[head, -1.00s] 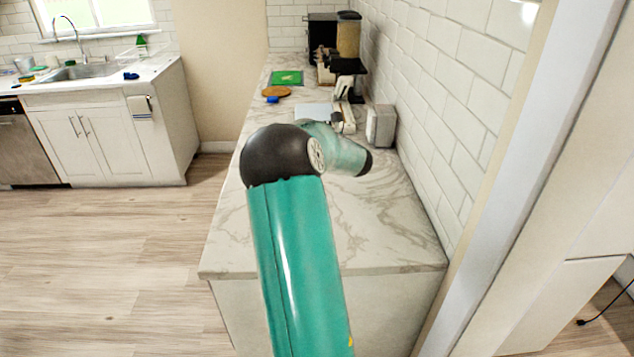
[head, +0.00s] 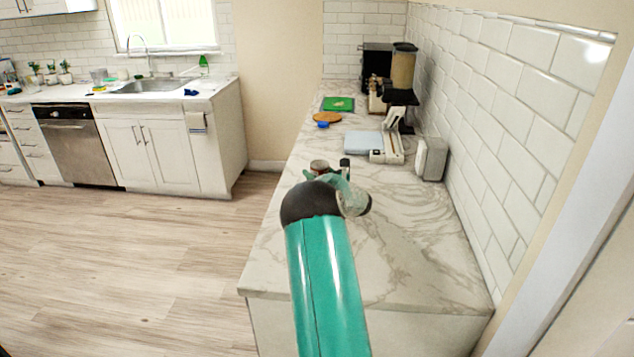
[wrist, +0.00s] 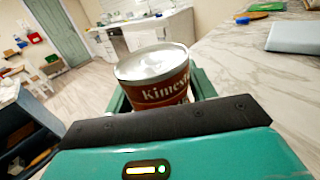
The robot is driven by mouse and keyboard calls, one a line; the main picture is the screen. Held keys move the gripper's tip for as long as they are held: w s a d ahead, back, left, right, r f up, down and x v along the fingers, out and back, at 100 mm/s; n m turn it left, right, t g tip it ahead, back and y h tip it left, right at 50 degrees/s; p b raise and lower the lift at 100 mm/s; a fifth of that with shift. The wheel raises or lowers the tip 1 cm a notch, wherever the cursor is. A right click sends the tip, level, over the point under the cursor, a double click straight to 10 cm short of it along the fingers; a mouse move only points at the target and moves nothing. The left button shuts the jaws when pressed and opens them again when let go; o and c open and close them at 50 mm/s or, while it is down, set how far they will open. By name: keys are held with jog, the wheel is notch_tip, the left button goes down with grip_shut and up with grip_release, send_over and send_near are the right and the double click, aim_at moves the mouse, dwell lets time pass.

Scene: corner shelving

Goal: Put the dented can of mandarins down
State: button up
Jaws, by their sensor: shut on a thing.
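The can (wrist: 155,85) has a red-brown label with partly visible lettering and a silver top. It sits between the green fingers of my gripper (wrist: 160,98) in the wrist view, and the gripper is shut on it. In the head view the can's top (head: 319,164) shows just beyond my arm, with my gripper (head: 331,172) around it, over the marble counter (head: 420,245). My arm hides the can's lower part, so I cannot tell whether it touches the counter. I cannot make out a dent.
A white scale-like appliance (head: 375,146), a white box (head: 431,158) and a dark coffee grinder (head: 402,85) stand farther back along the tiled wall. A round wooden board (head: 327,117) and a green board (head: 338,104) lie at the back left. The near counter is clear.

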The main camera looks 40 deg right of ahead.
jog(key=shift+w+f, duration=0.15)
jog(key=shift+f, duration=0.7)
jog(key=shift+w+f, duration=0.1)
jog(key=shift+f, duration=0.75)
jog(key=shift+f, duration=0.15)
jog(key=o, duration=1.2)
jog(key=s, duration=0.4)
jog(key=s+a, duration=0.1)
jog(key=s, duration=0.3)
jog(key=s+a, duration=0.1)
jog(key=s, duration=0.2)
jog(key=shift+s+a, duration=0.1)
jog(key=shift+s, duration=0.3)
